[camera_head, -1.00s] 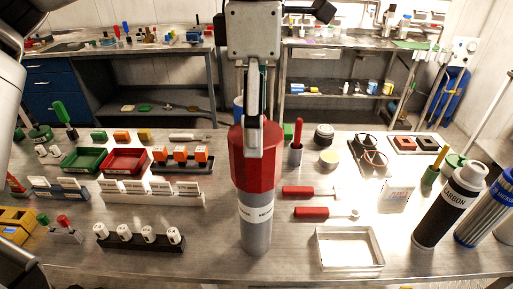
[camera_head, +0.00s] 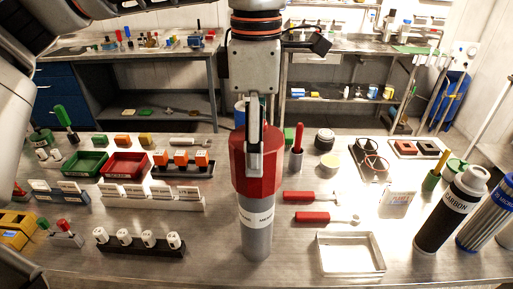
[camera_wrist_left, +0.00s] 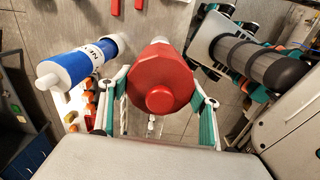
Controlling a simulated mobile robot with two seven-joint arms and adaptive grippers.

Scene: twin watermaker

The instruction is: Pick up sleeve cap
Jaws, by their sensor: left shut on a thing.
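The sleeve cap is a red faceted cap (camera_head: 255,170), which in the head view appears on top of an upright grey cylinder (camera_head: 257,235) with a white label band. My left gripper (camera_head: 255,145) comes down from above and is shut on the red cap. In the left wrist view the cap (camera_wrist_left: 160,80) lies between the two green-and-white fingers (camera_wrist_left: 160,110), with its round knob facing the camera. The contact with the fingers is partly hidden.
A black carbon canister (camera_head: 450,212) and a blue-labelled one (camera_head: 489,220) stand at the right. An empty metal tray (camera_head: 350,266) lies right of the cylinder. Red-handled tools (camera_head: 310,217) lie behind it. A black rack with white pieces (camera_head: 140,245) is at the left.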

